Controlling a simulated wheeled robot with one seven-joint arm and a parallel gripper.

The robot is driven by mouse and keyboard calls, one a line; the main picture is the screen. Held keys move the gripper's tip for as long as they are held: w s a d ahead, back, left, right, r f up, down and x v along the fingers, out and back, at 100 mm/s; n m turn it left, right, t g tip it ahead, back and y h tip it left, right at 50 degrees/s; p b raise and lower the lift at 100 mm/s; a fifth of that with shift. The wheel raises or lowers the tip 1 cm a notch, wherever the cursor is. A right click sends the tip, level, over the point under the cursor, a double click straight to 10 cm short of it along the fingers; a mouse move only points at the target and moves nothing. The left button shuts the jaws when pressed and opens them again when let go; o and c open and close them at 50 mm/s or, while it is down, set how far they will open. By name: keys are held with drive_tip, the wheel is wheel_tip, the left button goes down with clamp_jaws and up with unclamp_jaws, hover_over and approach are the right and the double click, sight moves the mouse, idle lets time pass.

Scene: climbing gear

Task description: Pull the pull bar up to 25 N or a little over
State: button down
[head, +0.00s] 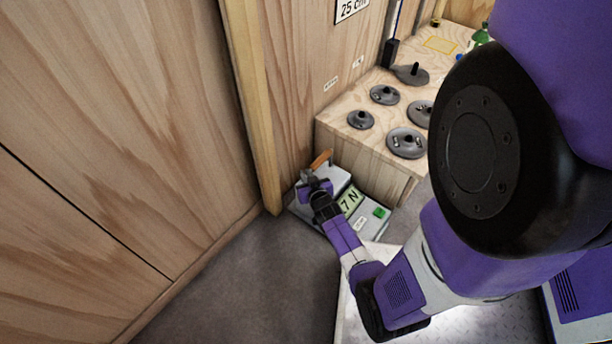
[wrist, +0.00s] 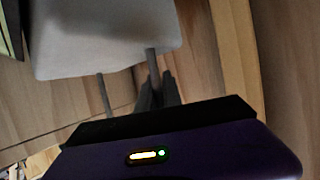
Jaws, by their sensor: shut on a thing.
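The pull bar (head: 321,158) shows in the head view as a short orange-brown bar end at the scale by the wall corner. My gripper (head: 312,180) is at the bar, shut on it; the arm hides most of the bar. The scale's pale display (head: 350,200) reads 7 N, with its left edge partly covered by my arm. In the wrist view my dark fingers (wrist: 157,91) are close together beside a thin grey rod (wrist: 152,62) under a light grey block (wrist: 105,40). The grip itself is unclear there.
A green button (head: 379,212) is on the scale's right side. A wooden bench (head: 350,150) with several grey discs stands behind it. A wooden wall (head: 110,130) and a post (head: 252,100) are close on the left. Grey floor (head: 250,290) is clear in front.

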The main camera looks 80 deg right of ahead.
drive_tip(key=shift+s+d+f+b, duration=0.1)
drive_tip(key=shift+f+b, duration=0.2)
drive_tip(key=shift+f, duration=0.05)
drive_tip(key=c, duration=1.4)
unclamp_jaws()
drive_tip(key=shift+c, duration=0.2)
drive_tip(key=shift+r, duration=0.1)
drive_tip(key=p+v, duration=0.4)
drive_tip(key=v, duration=0.3)
drive_tip(key=shift+s+a, duration=0.15)
drive_tip(key=shift+a, duration=0.2)
drive_tip(key=shift+r, duration=0.1)
